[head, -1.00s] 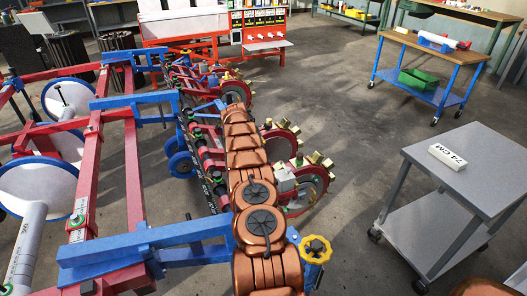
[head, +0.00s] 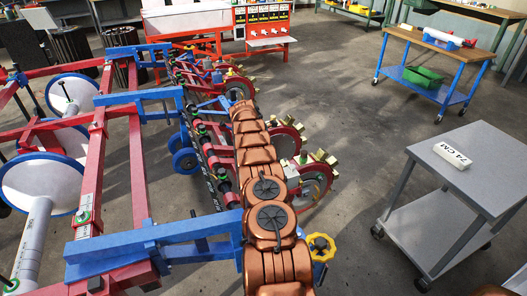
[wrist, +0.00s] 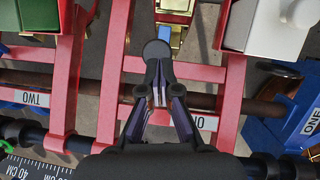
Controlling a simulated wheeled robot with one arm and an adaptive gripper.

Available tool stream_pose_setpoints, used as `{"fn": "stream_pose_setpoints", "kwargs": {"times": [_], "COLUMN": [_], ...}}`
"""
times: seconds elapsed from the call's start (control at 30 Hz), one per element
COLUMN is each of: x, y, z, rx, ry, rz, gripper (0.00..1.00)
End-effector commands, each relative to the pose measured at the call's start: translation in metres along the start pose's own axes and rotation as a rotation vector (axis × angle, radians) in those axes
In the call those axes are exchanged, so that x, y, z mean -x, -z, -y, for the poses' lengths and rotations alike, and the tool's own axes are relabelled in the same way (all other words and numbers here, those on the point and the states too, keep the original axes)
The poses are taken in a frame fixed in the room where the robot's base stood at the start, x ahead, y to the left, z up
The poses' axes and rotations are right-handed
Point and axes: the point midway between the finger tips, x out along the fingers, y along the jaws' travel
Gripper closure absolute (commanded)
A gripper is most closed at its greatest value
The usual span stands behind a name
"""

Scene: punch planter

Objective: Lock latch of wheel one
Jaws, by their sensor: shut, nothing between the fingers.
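In the wrist view my gripper (wrist: 158,97) is at the centre over red frame bars, its fingers drawn together and holding nothing. A dark round-ended piece (wrist: 157,50) shows just beyond the fingers; I cannot tell whether it is a latch or a fingertip. A white label (wrist: 206,123) below the fingers is partly covered, with only its first letter clear. Another label reading ONE (wrist: 312,122) is at the right edge. In the head view, red punch wheels with brass punches (head: 318,180) line the planter's right side. My copper arm hides the gripper there, and no latch is clearly identifiable.
A label reading TWO (wrist: 30,97) and a centimetre scale (wrist: 40,168) are at the left of the wrist view. White and green boxes flank the fingers. In the head view a grey cart (head: 470,175) stands right, with open floor between it and the planter.

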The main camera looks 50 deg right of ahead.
Motion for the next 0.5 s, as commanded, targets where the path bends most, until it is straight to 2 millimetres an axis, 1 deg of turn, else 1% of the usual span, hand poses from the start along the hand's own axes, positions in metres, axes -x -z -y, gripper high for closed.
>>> {"fn": "stream_pose_setpoints", "kwargs": {"times": [0.27,0.5], "x": [0.012,0.031], "y": [0.011,0.027], "z": [0.002,0.003], "rx": [0.003,0.005], "ry": [0.004,0.0], "rz": [-0.002,-0.001], "gripper": [1.0,1.0]}}
